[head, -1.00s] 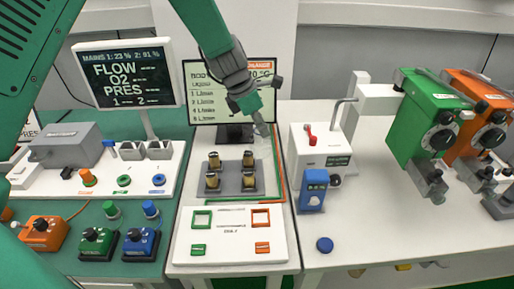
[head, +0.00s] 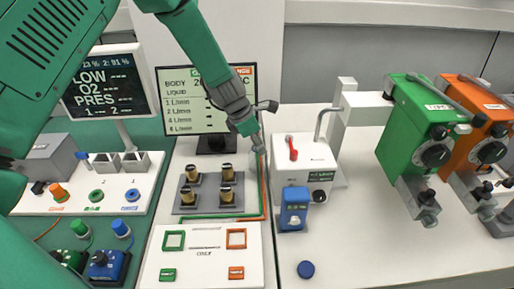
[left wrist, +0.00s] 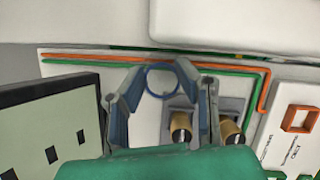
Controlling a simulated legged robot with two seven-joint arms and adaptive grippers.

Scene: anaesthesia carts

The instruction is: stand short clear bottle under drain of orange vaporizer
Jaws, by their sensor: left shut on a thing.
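The orange vaporizer (head: 466,125) hangs at the far right, beside the green vaporizer (head: 412,125). A grey drain block with a dark knob (head: 484,190) sits at its lower front. My left gripper (head: 256,142) is near the middle, in front of the screen, far left of the orange vaporizer. It is shut on the short clear bottle (head: 241,153), which is faint and partly hidden. In the left wrist view, the bottle's round rim (left wrist: 162,82) shows between the two fingers (left wrist: 152,100). My right gripper is not in view.
A blue cap (head: 305,269) lies on the white top, clear at front right.

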